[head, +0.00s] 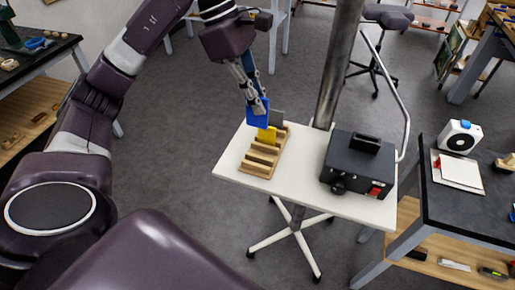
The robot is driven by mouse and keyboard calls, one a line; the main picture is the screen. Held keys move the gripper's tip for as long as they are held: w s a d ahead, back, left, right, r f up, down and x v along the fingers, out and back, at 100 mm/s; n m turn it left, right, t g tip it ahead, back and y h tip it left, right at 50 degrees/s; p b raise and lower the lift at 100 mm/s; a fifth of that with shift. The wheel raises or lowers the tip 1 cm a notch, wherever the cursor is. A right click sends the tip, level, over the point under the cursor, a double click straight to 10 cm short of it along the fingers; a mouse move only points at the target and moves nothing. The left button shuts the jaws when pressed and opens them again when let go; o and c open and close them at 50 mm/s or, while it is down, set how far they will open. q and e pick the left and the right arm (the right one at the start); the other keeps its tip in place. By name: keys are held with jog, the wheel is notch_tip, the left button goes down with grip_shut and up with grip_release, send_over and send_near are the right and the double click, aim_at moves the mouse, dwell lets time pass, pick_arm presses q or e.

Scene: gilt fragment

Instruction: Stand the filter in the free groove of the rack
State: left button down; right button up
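The wooden rack (262,159) with several grooves lies on the left part of a small white table. A yellow filter (267,136) and a dark grey filter (277,118) stand in its far part. The front grooves look empty. My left gripper (259,103) comes down from above and appears shut on a blue filter (257,115), a flat square plate. The blue filter is held upright just above or at the rack's far end; I cannot tell whether it touches the rack. The fingertips partly cover it. My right gripper is not in view.
A black projector-like box (357,165) stands on the right of the white table (310,193). A metal pole (338,65) rises behind the table, with a curved rail beside it. Dark workbenches stand left and right. The table's front strip is bare.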

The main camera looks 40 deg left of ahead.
pick_arm(q)
notch_tip(320, 180, down, 14)
jog(key=shift+r+p, duration=0.1)
jog(key=shift+p, duration=0.65)
jog(key=shift+f, duration=0.2)
jog(key=shift+f, duration=0.2)
jog(key=c, duration=2.1)
grip_release()
jog(key=shift+r, duration=0.15)
